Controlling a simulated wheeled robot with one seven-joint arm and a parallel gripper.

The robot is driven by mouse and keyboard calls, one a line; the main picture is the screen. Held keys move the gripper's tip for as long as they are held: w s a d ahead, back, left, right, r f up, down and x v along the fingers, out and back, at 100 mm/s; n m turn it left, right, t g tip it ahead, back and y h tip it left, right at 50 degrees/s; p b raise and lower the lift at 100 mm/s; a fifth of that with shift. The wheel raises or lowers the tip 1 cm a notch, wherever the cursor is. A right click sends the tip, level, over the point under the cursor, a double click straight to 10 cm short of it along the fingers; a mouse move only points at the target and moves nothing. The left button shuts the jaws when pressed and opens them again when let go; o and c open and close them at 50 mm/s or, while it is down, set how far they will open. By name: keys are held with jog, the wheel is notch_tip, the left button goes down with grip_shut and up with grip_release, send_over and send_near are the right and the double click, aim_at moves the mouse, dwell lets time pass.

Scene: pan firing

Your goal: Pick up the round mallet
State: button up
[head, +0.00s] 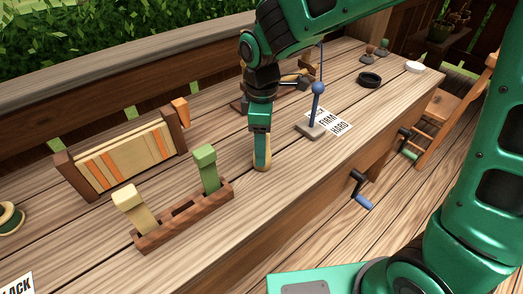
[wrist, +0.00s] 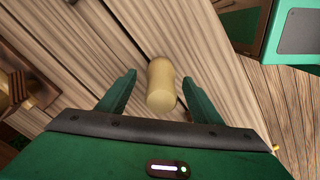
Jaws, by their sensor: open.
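A pale tan rounded cylinder, which looks like the round mallet (wrist: 160,82), lies between the spread fingers of my gripper (wrist: 160,96) in the wrist view. A gap shows on both sides of it, so the fingers do not grip it. In the head view my gripper (head: 261,150) points down over the bench, and the tan mallet end (head: 263,167) shows at its fingertips. The rest of the mallet is hidden by the gripper, and I cannot tell whether it stands or lies.
A wooden rack (head: 154,240) holds a cream-headed tool (head: 130,205) and a green-headed tool (head: 205,165), left of my gripper. A blue-knobbed lever (head: 317,100) on a grey base stands to the right. A slatted panel (head: 122,157) stands behind. The bench front edge is near.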

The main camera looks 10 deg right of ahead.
jog(key=shift+f, duration=1.5)
jog(key=shift+c, duration=0.4)
grip_shut()
jog(key=shift+r, duration=0.15)
notch_tip(320, 180, up, 10)
jog(key=shift+f, duration=0.1)
